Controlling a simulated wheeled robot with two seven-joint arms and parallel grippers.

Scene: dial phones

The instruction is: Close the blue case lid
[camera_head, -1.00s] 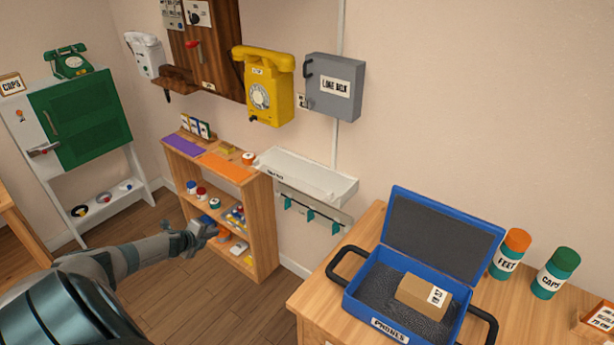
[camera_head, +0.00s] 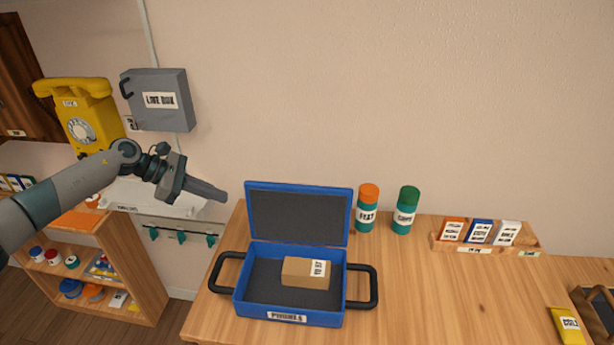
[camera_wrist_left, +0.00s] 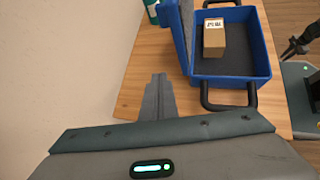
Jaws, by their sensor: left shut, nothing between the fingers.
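The blue case (camera_head: 288,316) stands on the wooden table with its lid (camera_head: 299,214) open and upright at the back. A brown cardboard box (camera_head: 305,272) with a white label lies inside on dark foam. The case and box (camera_wrist_left: 214,40) also show in the left wrist view, with the lid (camera_wrist_left: 180,30) edge-on at the case's left. My left gripper (camera_head: 222,195) is shut and empty, in the air just left of the raised lid and apart from it. In the left wrist view its fingers (camera_wrist_left: 158,95) point toward the case.
Black handles (camera_head: 362,287) stick out from both sides of the case. An orange-capped canister (camera_head: 367,208) and a green-capped one (camera_head: 405,210) stand right of the lid. A labelled rack (camera_head: 483,236) is farther right. The grey lock box (camera_head: 157,100) hangs on the wall above my arm.

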